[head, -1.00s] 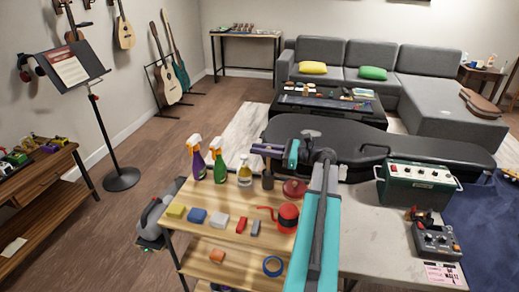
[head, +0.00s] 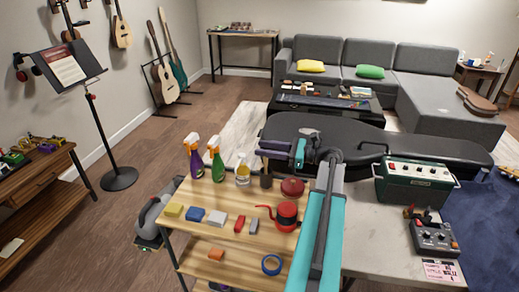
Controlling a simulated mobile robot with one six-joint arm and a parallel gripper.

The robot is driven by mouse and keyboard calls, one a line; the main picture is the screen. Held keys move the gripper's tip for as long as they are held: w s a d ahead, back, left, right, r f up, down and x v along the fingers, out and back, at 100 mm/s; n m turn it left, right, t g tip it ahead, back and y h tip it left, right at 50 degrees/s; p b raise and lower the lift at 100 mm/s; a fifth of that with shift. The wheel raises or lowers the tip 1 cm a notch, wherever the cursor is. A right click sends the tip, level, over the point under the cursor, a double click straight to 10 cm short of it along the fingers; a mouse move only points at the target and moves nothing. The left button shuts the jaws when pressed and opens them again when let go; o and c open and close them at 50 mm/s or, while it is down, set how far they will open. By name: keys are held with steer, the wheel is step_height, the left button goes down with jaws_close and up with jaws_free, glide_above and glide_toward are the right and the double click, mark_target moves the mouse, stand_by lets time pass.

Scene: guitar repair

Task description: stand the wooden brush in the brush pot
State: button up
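My gripper (head: 275,148) is at the end of my teal and grey arm, above the back edge of the wooden cart top. It is small and dark in this view, so I cannot tell whether its fingers are open or shut. A small dark pot (head: 266,182), which looks like the brush pot, stands just below it at the back of the cart, right of the yellow spray bottle. A dark upright shape shows between gripper and pot; I cannot tell whether it is the wooden brush. I cannot make out the brush clearly anywhere else.
Spray bottles (head: 217,162), a dark red round thing (head: 292,187), a red can (head: 286,213) and several coloured blocks (head: 195,214) crowd the cart top. A black guitar case (head: 400,150) lies behind. A green amplifier (head: 413,182) stands on the right-hand table.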

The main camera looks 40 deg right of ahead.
steer(key=b+v, duration=0.1)
steer(key=v, duration=1)
steer(key=shift+a, duration=0.1)
stand_by(1.0)
